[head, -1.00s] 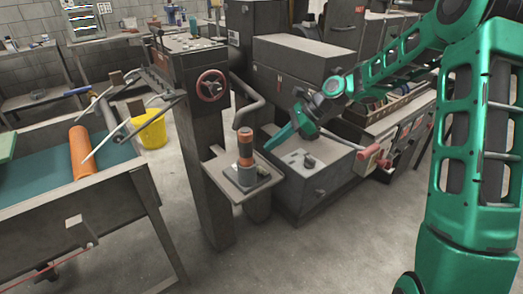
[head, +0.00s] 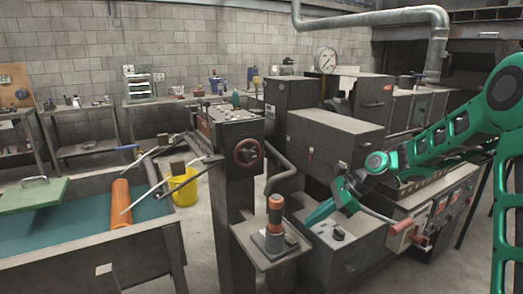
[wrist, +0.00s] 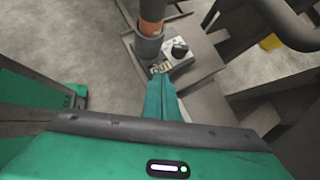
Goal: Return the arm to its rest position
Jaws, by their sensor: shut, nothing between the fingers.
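My gripper (head: 307,224) is at the end of my green arm, right of the small shelf, with its fingers together and empty. In the wrist view its closed fingers (wrist: 162,85) point toward the shelf. An orange tube (head: 274,209) with a dark band stands upright in a grey holder on the shelf (head: 250,246). The tube's lower part and holder also show in the wrist view (wrist: 150,28), just beyond the fingertips. A gap shows between gripper and tube in the head view.
A column with a red handwheel (head: 248,153) rises behind the shelf. Grey machine boxes (head: 335,135) and a red-ended lever (head: 400,236) stand close around my arm. A trough with an orange roller (head: 121,202) is at left, a yellow bucket (head: 184,188) behind it.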

